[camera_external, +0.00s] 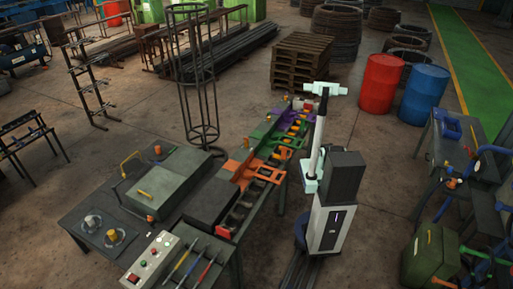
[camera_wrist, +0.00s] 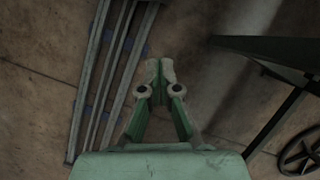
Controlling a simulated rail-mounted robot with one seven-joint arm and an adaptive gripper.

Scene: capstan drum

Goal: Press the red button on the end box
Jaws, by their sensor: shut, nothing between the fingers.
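In the external view, a pale control box (camera_external: 150,262) with red, green and other buttons sits at the near end of the long bench; a red button (camera_external: 133,278) shows on its near left part. A small pale box (camera_external: 298,103) with a red spot (camera_external: 308,106) on it stands at the far end of the bench. I cannot tell which is the end box. In the wrist view, my gripper (camera_wrist: 160,66) is shut and empty, its fingertips together above bare floor. It is apart from both boxes; its fingers are not clear in the external view.
Orange, green and purple fixtures (camera_external: 257,170) line the bench beside my arm. In the wrist view, floor rails (camera_wrist: 112,75) run at the left and a dark table frame (camera_wrist: 270,45) with a handwheel (camera_wrist: 302,155) stands at the right. Red (camera_external: 380,83) and blue drums (camera_external: 423,95) stand behind.

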